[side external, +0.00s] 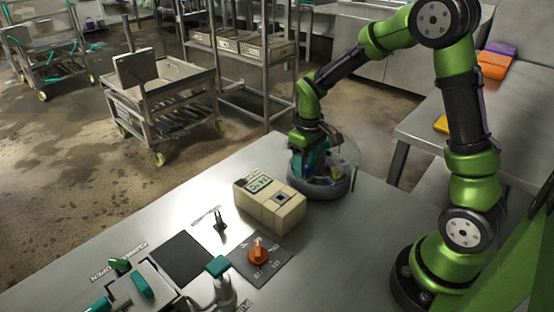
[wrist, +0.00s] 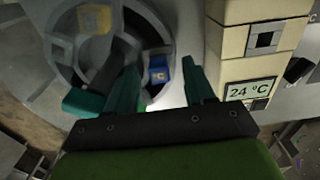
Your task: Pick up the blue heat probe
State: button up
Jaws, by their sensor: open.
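The blue heat probe (wrist: 158,70) shows in the wrist view as a small blue block with a °C mark. It sits in a round grey holder (wrist: 68,72), near its right side. My gripper (wrist: 160,80) is open, with its teal fingers on either side of the probe in the picture. I cannot tell how far above or below the probe's top the fingertips are. In the side external view my gripper (side external: 314,163) is low over the round holder (side external: 322,188), and the probe cannot be made out there.
A yellow block (wrist: 95,18) sits in the same holder. A beige meter box (side external: 270,204) reading 24 °C (wrist: 250,91) stands close beside the holder. An orange knob (side external: 258,251), a black stand (side external: 220,222) and a dark square plate (side external: 182,258) are on the metal table.

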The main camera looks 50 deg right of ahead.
jog(key=shift+f, duration=0.75)
grip_shut()
jog(key=shift+r, duration=0.1)
jog(key=shift+r, duration=0.45)
notch_tip(320, 180, up, 2)
jog(key=shift+r, duration=0.2)
jog(key=s+a+r, duration=0.1)
jog(key=s, duration=0.7)
jog(key=s+a+r, duration=0.1)
jog(key=s+r, duration=0.1)
jog(key=s, duration=0.5)
jog(key=shift+s+a, duration=0.25)
jog(key=shift+s, duration=0.15)
